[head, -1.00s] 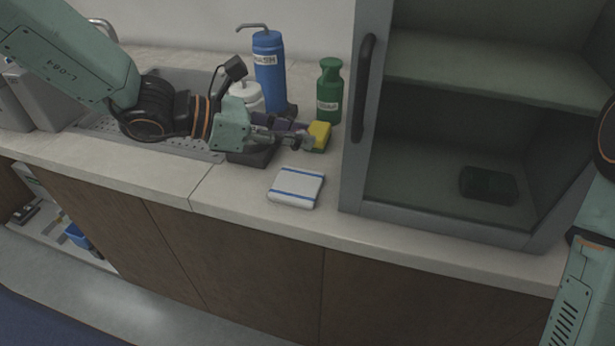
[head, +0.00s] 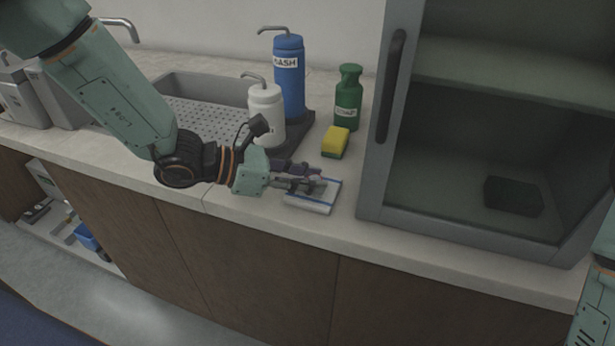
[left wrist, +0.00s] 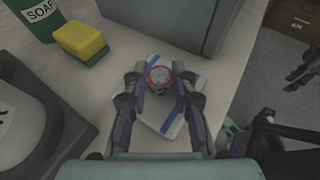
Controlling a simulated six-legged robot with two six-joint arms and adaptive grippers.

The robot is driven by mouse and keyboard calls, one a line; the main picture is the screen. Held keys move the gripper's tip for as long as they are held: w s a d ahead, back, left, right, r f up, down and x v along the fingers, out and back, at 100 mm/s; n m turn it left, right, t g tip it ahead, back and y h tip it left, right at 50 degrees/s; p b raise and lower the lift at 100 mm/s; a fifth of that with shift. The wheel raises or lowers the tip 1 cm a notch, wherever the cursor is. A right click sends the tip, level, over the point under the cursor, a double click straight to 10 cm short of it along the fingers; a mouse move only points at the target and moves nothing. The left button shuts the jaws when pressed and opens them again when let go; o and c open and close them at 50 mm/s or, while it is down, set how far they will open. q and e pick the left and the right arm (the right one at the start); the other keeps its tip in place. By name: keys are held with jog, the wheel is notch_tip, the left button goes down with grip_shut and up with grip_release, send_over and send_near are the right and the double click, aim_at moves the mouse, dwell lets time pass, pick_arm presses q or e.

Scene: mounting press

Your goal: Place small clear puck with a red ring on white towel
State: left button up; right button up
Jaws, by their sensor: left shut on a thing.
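The small clear puck with a red ring (left wrist: 160,76) is between the fingertips of my left gripper (left wrist: 158,84) in the left wrist view. The left gripper is shut on it. In the head view my left gripper (head: 312,184) is over the white towel (head: 311,205), a folded cloth with blue stripes on the counter. The towel (left wrist: 176,126) also shows beneath the fingers in the left wrist view. I cannot tell whether the puck touches the towel or is held just above it.
A yellow and green sponge (head: 336,141), a green soap bottle (head: 348,98), a white bottle (head: 267,115) and a blue wash bottle (head: 289,78) stand behind the towel. An open grey cabinet (head: 375,190) is close on the right. The counter's front edge is near the towel.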

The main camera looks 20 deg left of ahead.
pick_arm(q)
jog(key=shift+f, duration=0.2)
jog(key=o, duration=0.6)
jog(key=shift+s, duration=0.1)
jog(key=o, duration=0.3)
jog(key=shift+a, duration=0.15)
jog(key=shift+o, duration=0.6)
jog(key=shift+r, duration=0.1)
